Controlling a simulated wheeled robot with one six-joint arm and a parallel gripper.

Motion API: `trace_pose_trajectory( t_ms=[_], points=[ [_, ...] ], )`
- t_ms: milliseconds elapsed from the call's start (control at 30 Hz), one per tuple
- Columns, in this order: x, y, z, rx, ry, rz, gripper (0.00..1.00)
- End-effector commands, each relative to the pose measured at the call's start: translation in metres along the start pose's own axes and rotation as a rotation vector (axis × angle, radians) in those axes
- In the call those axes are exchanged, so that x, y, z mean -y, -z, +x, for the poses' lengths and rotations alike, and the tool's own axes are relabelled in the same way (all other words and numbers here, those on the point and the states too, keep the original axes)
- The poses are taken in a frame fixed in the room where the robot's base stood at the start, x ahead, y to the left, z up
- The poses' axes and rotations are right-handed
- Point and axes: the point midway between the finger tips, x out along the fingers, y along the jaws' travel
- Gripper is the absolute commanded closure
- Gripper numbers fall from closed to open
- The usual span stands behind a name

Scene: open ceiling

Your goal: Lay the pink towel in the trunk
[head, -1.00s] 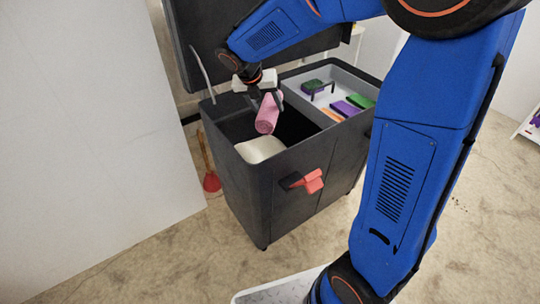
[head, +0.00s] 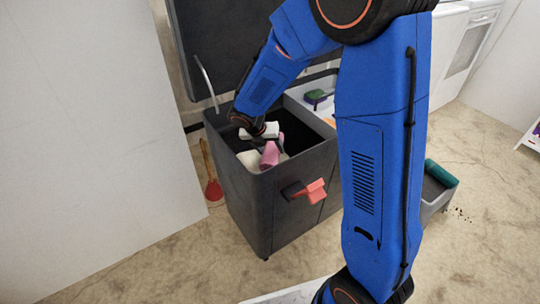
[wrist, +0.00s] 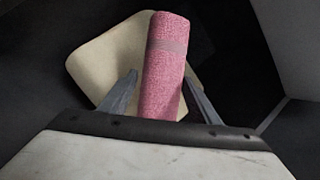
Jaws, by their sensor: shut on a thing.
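The pink towel (head: 270,155) is a roll with a paler band, and it also shows in the wrist view (wrist: 163,75). My gripper (head: 272,138) is shut on the towel, which lies between its two fingers in the wrist view (wrist: 160,100). The towel is inside the open mouth of the dark trunk (head: 262,205), near its front wall. A cream rounded item (head: 248,160) lies in the trunk; in the wrist view it shows behind the towel (wrist: 95,60). Whether the towel touches it I cannot tell.
The raised dark lid (head: 215,50) stands behind the trunk. A light tray (head: 300,92) with several coloured items is at the trunk's right, partly hidden by my arm. A red latch (head: 313,190) juts from the front. A red plunger (head: 213,190) stands at left.

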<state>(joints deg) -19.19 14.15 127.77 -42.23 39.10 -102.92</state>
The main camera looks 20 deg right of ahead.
Motion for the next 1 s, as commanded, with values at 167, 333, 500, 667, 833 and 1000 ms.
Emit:
trace_pose_trajectory(
  t_ms=[167, 333, 500, 667, 833, 1000],
  points=[
    [-0.005, 0.009, 0.021, -0.002, 0.002, -0.002, 0.68],
    [-0.007, 0.013, 0.029, -0.001, 0.001, 0.0, 0.68],
    [-0.007, 0.012, 0.029, -0.001, 0.001, 0.0, 0.68],
    [-0.008, 0.014, 0.032, -0.001, 0.001, -0.001, 0.68],
    [-0.009, 0.015, 0.035, 0.0, 0.001, -0.001, 0.34],
    [-0.009, 0.014, 0.035, 0.0, 0.001, 0.0, 0.25]
  ],
)
